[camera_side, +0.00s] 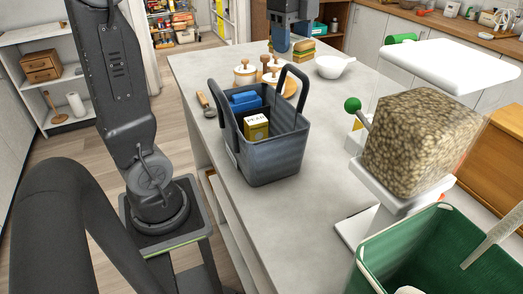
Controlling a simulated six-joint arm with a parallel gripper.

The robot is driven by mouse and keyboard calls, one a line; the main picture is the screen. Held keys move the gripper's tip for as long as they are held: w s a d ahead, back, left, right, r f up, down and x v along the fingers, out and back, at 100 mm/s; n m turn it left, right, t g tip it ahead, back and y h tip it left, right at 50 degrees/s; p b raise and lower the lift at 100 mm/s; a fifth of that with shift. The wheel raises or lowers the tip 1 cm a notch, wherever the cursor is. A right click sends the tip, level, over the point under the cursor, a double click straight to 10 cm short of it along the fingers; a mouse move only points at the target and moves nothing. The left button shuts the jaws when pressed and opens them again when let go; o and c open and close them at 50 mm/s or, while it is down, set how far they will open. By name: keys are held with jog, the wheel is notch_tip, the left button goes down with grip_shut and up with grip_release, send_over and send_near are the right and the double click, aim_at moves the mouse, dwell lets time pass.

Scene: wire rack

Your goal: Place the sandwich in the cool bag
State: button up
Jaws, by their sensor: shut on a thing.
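The sandwich (304,51), with layered green and tan edges, is at the far end of the grey counter. My gripper (292,40) is there too, pointing down, shut on the sandwich. The contact is small and partly hidden, and I cannot tell whether the sandwich touches the counter. The cool bag (270,160) looks like a slate-blue, open-topped carrier with two raised dark handles. It stands upright mid-counter, nearer the camera and apart from my gripper. Inside it are a blue block (245,100) and a yellow-and-white carton (256,128).
Wooden-lidded jars (245,73) and a white bowl (333,67) stand between the bag and the far end. A large dispenser of brown pellets (420,145) and a green bin (400,245) fill the right. Bare counter (300,215) lies in front of the bag.

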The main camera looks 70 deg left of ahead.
aim_at(272, 54)
jog(key=s+m, duration=0.1)
jog(key=s+d+f+m, duration=0.1)
jog(key=s, duration=0.1)
jog(key=s+d+f+m, duration=0.1)
jog(key=s, duration=0.1)
jog(key=shift+s, duration=0.15)
jog(key=shift+m, duration=0.3)
jog(key=shift+f, duration=11.55)
jog(key=shift+f, duration=0.3)
jog(key=shift+f, duration=0.3)
jog(key=o, duration=1)
jog(key=shift+c, duration=0.2)
